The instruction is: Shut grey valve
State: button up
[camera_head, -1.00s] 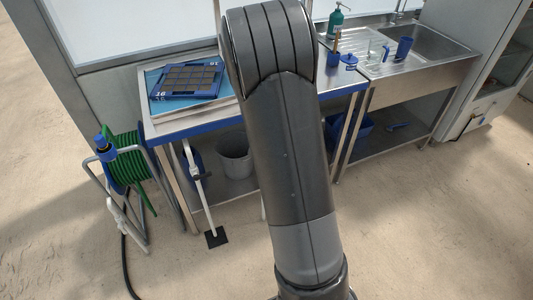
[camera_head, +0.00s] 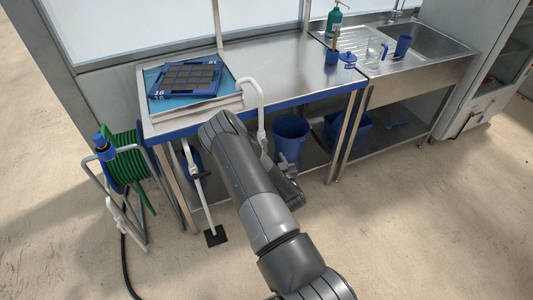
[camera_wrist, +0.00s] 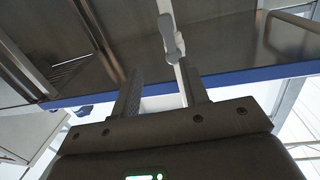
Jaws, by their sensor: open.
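In the wrist view, a grey valve lever (camera_wrist: 171,37) sits on a white pipe (camera_wrist: 184,88). The lever is beyond my fingertips, and I see no contact. My gripper (camera_wrist: 162,84) is open, its two fingers apart, with the pipe showing between them, close to the right finger. In the head view, a white pipe (camera_head: 252,83) bends over the table's front edge and runs down beside my arm. Its lower part is partly hidden by my arm. Another white pipe (camera_head: 196,185) with a valve stands further left under the table. My fingers cannot be made out in the head view.
A steel table with a blue edge (camera_head: 334,92) holds a blue seed tray (camera_head: 158,95). A blue bucket (camera_head: 291,134) stands below. A green hose reel (camera_head: 130,160) is left, a sink (camera_head: 430,45) right. The floor in front is clear.

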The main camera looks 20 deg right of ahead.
aim_at(266, 151)
notch_tip(266, 151, down, 3)
jog(key=s+n+y, duration=0.2)
jog(key=s, duration=0.1)
jog(key=shift+t, duration=0.4)
jog(key=w, duration=1.1)
jog(key=shift+a+f, duration=0.15)
jog(key=shift+a, duration=0.15)
grip_shut()
